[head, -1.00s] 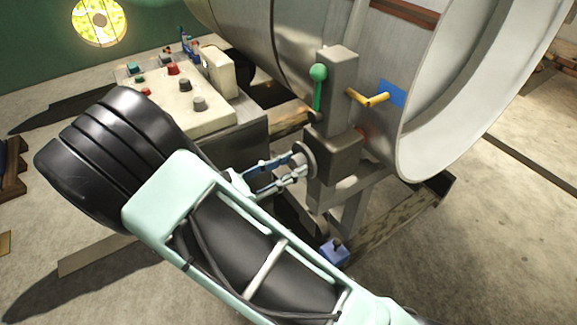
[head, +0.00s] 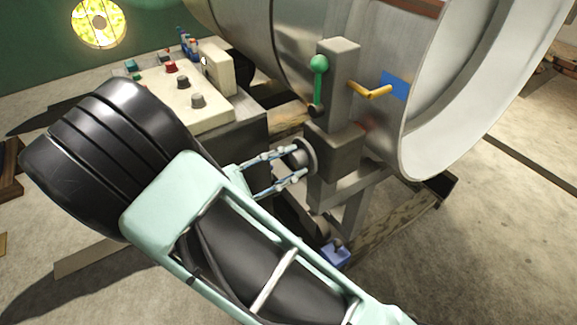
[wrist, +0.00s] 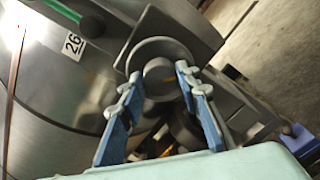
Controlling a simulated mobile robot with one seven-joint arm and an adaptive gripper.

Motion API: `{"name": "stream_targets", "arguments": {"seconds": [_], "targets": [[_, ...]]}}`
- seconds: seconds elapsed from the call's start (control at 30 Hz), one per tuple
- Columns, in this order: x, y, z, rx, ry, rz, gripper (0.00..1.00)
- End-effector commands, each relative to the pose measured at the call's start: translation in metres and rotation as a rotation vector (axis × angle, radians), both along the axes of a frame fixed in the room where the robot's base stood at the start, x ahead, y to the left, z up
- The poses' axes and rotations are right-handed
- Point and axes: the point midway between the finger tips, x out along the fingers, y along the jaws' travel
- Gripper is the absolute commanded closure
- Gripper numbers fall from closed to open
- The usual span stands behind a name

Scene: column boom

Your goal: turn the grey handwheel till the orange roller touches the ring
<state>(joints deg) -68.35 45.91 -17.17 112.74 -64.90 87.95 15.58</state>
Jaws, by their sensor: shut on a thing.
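The grey handwheel (head: 308,153) sits on the left side of a grey block on the post, beside the big metal drum. My gripper (head: 290,164) is shut on the handwheel, one finger on each side. In the wrist view the fingertips (wrist: 155,84) flank the wheel's round grey hub (wrist: 158,74). The ring (head: 412,135) is the broad pale band at the drum's open end. A faint orange-red patch (head: 368,125) shows between the block and the drum. I cannot tell whether it is the orange roller or its reflection, nor whether the roller touches the ring.
A green-knobbed lever (head: 319,66) and a yellow crank handle (head: 370,91) by a blue plate (head: 394,85) are close above the wheel. A control box (head: 180,95) with several knobs stands left. A blue block (head: 335,254) sits low near the frame.

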Motion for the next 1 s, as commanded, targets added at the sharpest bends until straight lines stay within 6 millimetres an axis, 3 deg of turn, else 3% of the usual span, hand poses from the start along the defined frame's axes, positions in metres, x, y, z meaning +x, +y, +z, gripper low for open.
{"name": "stream_targets", "arguments": {"seconds": [0.6, 1.0], "targets": [[-0.0006, 0.0002, -0.0038, 0.311, -0.458, 0.0, 0.93], [-0.0007, 0.0004, -0.0025, 0.418, -0.615, 0.001, 0.93]]}}
